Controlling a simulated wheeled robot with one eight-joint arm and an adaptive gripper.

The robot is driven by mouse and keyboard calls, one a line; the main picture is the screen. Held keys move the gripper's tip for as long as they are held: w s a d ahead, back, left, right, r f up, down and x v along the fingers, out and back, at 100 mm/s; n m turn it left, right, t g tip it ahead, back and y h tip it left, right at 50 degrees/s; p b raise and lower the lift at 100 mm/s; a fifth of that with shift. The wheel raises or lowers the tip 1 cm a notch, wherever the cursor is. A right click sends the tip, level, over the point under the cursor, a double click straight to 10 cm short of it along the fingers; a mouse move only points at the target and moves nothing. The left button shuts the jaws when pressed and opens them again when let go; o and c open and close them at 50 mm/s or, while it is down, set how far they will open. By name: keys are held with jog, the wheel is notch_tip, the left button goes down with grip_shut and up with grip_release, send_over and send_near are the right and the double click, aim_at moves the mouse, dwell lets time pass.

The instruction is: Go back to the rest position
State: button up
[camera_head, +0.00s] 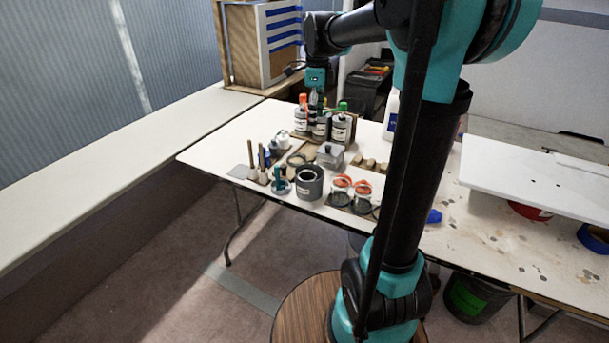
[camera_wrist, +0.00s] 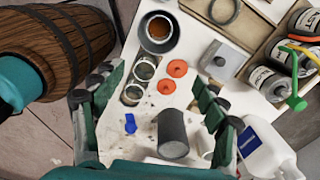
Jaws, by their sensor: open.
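My gripper (camera_head: 316,96) is raised over the far part of the white table (camera_head: 230,147), just above or in front of the labelled bottles (camera_head: 341,128); I cannot tell if it touches them. In the wrist view my gripper (camera_wrist: 153,88) has its two dark green fingers spread wide, with nothing held between them. A dark grey cylinder (camera_wrist: 173,135) shows between the fingers, seemingly down on the table. The labelled bottles also show at the right of the wrist view (camera_wrist: 266,82). No marker for a rest position shows.
On the table stand a dark cup (camera_head: 309,190), a grey box (camera_head: 330,155), jars with orange rings (camera_head: 341,194) and upright brushes (camera_head: 262,165). A white jug (camera_wrist: 270,150) is near the right finger. A wooden barrel (camera_wrist: 50,50) stands beside the table. A white panel (camera_head: 540,180) lies right.

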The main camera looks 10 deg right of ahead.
jog(key=s+d+f+n+t, duration=0.2)
jog(key=s+f+n, duration=0.8)
jog(key=s+n, duration=0.1)
jog(key=s+d+f+n+t, duration=0.2)
jog(key=s+f+n, duration=0.9)
